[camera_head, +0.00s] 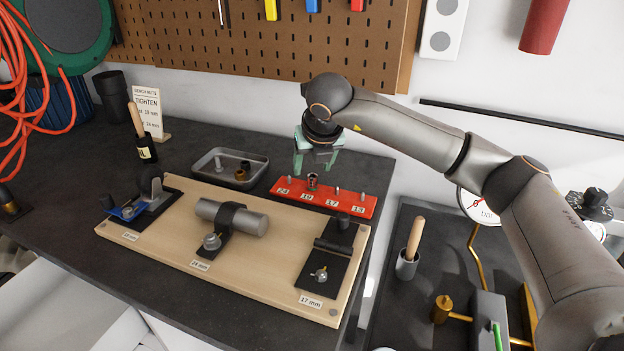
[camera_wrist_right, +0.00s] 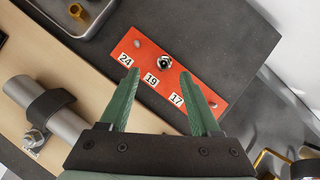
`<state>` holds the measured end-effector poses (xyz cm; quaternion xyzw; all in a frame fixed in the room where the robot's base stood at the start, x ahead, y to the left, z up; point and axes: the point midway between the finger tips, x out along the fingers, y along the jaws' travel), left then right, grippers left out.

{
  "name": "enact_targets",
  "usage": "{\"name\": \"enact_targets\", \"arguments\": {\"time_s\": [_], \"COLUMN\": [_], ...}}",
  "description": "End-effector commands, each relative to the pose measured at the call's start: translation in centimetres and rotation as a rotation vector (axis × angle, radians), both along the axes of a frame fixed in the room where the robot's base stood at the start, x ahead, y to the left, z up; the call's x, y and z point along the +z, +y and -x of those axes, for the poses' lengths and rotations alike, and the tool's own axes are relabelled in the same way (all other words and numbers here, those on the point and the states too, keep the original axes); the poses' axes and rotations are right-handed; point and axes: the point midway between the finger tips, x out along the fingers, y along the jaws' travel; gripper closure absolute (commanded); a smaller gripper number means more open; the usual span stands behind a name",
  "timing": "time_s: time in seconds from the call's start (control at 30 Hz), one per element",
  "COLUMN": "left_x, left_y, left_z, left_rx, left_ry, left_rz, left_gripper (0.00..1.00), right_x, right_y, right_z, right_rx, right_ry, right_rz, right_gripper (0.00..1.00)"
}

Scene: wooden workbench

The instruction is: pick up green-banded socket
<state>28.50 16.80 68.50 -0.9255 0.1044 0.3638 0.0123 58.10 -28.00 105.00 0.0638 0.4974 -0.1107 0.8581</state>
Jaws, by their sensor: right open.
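A red socket rail (camera_head: 350,205) lies behind the wooden board, with posts labelled 24, 19, 17 and 13. One small metallic socket (camera_head: 313,181) stands upright at the 19 label; I cannot make out a green band on it. It also shows in the right wrist view (camera_wrist_right: 164,63), just beyond and between the fingertips. My right gripper (camera_head: 313,168) has green fingers, points down and is open and empty above the rail. Its two spread fingers show in the right wrist view (camera_wrist_right: 160,76). My left gripper is not in view.
A grey tray (camera_head: 199,169) with several small parts stands left of the rail. The wooden board (camera_head: 262,269) in front carries a grey cylinder (camera_head: 232,217) and black fixtures.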

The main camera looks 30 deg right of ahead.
Motion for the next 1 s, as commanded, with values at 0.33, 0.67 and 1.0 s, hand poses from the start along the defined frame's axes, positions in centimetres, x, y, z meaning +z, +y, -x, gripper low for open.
{"name": "enact_targets", "arguments": {"time_s": [0.33, 0.67, 1.0], "left_x": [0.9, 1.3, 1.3], "left_y": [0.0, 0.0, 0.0], "left_z": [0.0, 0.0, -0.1], "left_rx": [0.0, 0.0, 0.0], "left_ry": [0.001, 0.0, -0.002], "left_rz": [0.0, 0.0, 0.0], "left_gripper": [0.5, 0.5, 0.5], "right_x": [-2.9, -5.6, -5.5], "right_y": [-1.0, -1.6, -1.6], "right_z": [-1.6, -3.1, -3.1], "right_rx": [0.0, 0.003, 0.002], "right_ry": [0.003, 0.0, 0.0], "right_rz": [0.001, -0.001, -0.001], "right_gripper": [0.36, 0.36, 0.56]}}
